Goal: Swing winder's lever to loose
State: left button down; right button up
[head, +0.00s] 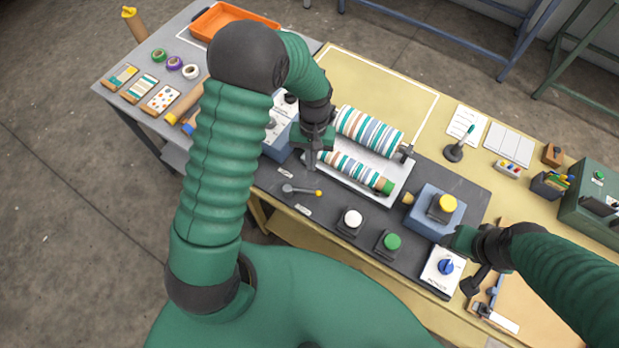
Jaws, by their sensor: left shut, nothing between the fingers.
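A small grey lever (302,190) with a yellow knob lies on the dark plate of the machine, its knob end pointing right. Small white labels sit above and below it; their words are too small to read. My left gripper (311,162) points down above and behind the lever, near the left end of the striped rollers. It is shut and empty, and appears apart from the lever. My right gripper (458,240) is at the right, near the blue box with the yellow button; its fingers are not clear.
Two striped rollers (368,132) sit in a white tray behind the lever. A white button (352,218), a green button (392,242) and a blue knob (446,266) stand to the right. An orange bin (226,18) is at the back left. The plate around the lever is clear.

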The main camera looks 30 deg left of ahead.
aim_at(309, 192)
pick_arm(q)
jog(key=f, duration=0.1)
jog(key=s+f, duration=0.1)
jog(key=s+f+p, duration=0.1)
jog(key=shift+s+d+f, duration=0.2)
jog(key=shift+d+f, duration=0.05)
jog(key=shift+d, duration=0.1)
jog(key=shift+s+d+f, duration=0.2)
jog(key=shift+s+f, duration=0.1)
jog(key=shift+s, duration=0.3)
jog(key=shift+d, duration=0.1)
jog(key=shift+s+d+m+p, duration=0.3)
jog(key=shift+m+p, duration=0.1)
jog(key=shift+m, duration=0.5)
jog(key=shift+s+d+m+y, duration=0.1)
jog(key=shift+s+m+y, duration=0.25)
jog(key=shift+m, duration=0.35)
